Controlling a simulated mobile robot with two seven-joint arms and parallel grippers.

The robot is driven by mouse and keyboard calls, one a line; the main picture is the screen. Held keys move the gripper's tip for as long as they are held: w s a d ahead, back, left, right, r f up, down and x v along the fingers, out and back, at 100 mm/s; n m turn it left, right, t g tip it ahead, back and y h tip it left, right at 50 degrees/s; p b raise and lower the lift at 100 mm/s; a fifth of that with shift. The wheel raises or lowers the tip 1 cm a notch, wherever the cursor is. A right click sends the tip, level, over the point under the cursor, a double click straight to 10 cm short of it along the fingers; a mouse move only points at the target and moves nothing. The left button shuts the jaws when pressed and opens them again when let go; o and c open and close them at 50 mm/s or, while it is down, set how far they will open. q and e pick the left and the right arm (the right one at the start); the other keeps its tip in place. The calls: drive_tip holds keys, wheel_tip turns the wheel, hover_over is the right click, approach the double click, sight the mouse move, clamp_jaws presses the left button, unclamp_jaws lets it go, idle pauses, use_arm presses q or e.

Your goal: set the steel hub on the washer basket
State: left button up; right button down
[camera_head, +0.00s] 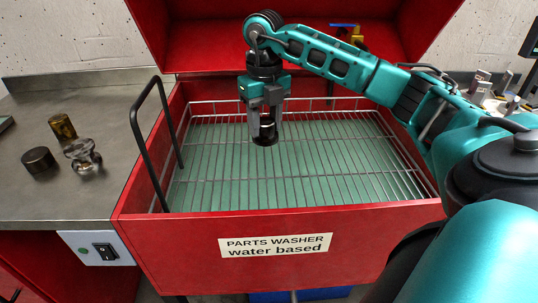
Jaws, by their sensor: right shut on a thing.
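My right gripper (265,125) points straight down over the washer basket and is shut on the steel hub (264,134). My left gripper is not in view.
A brass cylinder (62,127), a dark metal cylinder (38,160) and a shiny flanged part (82,156) stand on the left metal counter (105,105). A black bar handle (139,143) rises at the washer's left. The visible basket grid is empty.

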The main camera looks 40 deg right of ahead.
wheel_tip(320, 180, down, 7)
drive_tip(key=shift+f+b, duration=0.15)
drive_tip(key=shift+b, duration=0.15)
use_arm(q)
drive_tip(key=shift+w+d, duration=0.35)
use_arm(e)
drive_tip(key=shift+f, duration=2.15)
use_arm(q)
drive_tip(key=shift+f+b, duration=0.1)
drive_tip(key=shift+b, duration=0.2)
use_arm(e)
drive_tip(key=c, duration=0.6)
unclamp_jaws()
drive_tip(key=shift+f, duration=0.1)
drive_tip(key=shift+o, duration=0.2)
drive_tip(key=shift+r, duration=0.5)
wheel_tip(320, 180, up, 10)
drive_tip(key=shift+r+p, duration=0.25)
drive_tip(key=shift+p, duration=0.45)
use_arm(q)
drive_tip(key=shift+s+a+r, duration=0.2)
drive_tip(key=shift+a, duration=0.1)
use_arm(e)
drive_tip(key=shift+r, duration=0.4)
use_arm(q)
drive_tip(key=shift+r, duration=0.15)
